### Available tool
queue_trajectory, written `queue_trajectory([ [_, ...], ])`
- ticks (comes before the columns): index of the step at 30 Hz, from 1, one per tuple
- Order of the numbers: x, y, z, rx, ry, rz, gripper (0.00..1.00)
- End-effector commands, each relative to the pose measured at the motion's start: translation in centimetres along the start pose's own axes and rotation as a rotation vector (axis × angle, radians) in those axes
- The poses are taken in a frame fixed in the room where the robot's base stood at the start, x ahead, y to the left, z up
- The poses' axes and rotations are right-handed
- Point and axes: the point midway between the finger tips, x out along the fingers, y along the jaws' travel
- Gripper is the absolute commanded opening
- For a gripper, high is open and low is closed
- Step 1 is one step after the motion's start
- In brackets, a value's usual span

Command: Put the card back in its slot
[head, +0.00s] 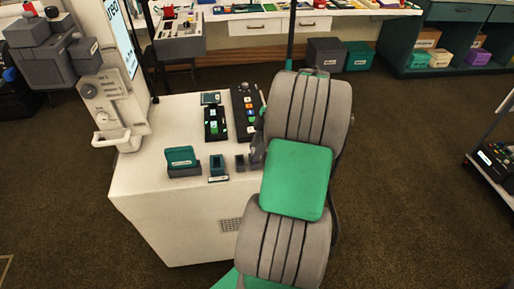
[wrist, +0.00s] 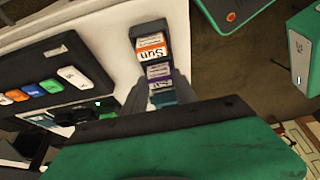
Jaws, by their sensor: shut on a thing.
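My gripper (wrist: 161,92) shows in the wrist view as two grey fingers, shut on a small card (wrist: 163,98) with a teal part. Only a little of the card shows, above the dark gripper body. Just beyond it, in line, are a card with an orange band reading "Sun" (wrist: 150,49) and a purple-banded card (wrist: 159,72), at a narrow dark holder (wrist: 149,29) on the white counter. I cannot tell whether the held card touches the holder.
The white counter (head: 150,205) carries a teal item in a dark stand (head: 181,157), a teal holder (head: 217,170), a small dark block (head: 240,163), a black device (head: 214,124) and a panel of coloured buttons (head: 246,112). The button panel (wrist: 55,75) is left of my fingers in the wrist view.

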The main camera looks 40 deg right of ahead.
Motion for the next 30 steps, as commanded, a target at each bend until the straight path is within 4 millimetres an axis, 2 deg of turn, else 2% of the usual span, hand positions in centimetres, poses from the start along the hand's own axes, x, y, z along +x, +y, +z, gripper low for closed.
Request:
queue_trajectory([
  [13, 0.36, 0.01, 0.15, 0.000, 0.000, 0.001, 0.00],
  [14, 0.36, 0.01, 0.15, 0.000, 0.000, 0.001, 0.35],
  [23, 0.37, 0.01, 0.16, 0.000, 0.000, 0.000, 0.59],
  [30, 0.32, 0.01, 0.13, 0.000, 0.000, 0.000, 0.59],
])
